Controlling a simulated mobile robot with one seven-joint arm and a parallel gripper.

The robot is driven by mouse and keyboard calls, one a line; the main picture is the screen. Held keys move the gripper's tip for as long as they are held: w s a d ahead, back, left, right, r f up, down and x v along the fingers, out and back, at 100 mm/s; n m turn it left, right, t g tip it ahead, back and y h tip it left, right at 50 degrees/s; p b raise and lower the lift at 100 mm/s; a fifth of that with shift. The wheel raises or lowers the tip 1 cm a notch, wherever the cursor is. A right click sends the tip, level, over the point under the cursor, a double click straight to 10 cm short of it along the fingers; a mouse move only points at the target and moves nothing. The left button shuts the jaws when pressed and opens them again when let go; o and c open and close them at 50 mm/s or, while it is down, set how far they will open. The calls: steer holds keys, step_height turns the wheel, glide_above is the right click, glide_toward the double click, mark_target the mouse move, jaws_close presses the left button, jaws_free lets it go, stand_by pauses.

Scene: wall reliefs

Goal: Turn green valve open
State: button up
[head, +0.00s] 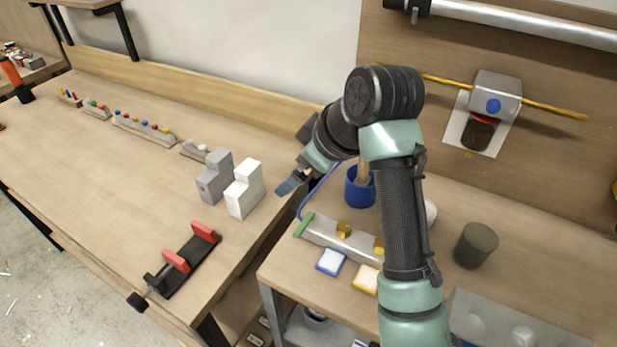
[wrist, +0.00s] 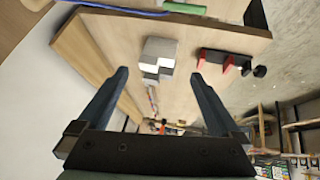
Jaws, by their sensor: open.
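A small green bar (head: 304,225) sits at the left end of a grey metal block on the right-hand bench. It may be the green valve's handle; I cannot tell its setting. The block (head: 325,232) carries brass fittings (head: 343,229), and a blue hose (head: 307,192) runs up from its left end. The green piece also shows at the top edge of the wrist view (wrist: 185,8). My gripper (head: 288,183) is open and empty, above the gap between the benches, up and left of the green bar and apart from it. In the wrist view its fingers (wrist: 160,78) are spread wide.
Grey (head: 214,178) and white (head: 245,190) stepped blocks stand left of my gripper. A black-and-red fixture (head: 183,261) lies nearer. A blue cup (head: 360,188) stands behind the metal block. Blue (head: 331,262) and yellow (head: 366,279) pads lie before it. A dark cylinder (head: 476,246) stands right.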

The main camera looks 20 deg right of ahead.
steer(key=s+d+r+g+p, duration=0.2)
steer(key=s+d+g+p, duration=0.1)
steer(key=s+d, duration=0.15)
steer(key=b, duration=0.2)
glide_toward(304, 223)
steer(key=shift+n+y, duration=0.3)
steer(key=shift+y, duration=0.1)
steer(key=x, duration=0.7)
steer(key=shift+w+d+f, duration=0.1)
steer(key=shift+d+f, duration=0.05)
steer(key=shift+d, duration=0.2)
steer(key=c, duration=1.1)
steer(key=shift+p, duration=0.3)
steer(key=shift+c, duration=0.2)
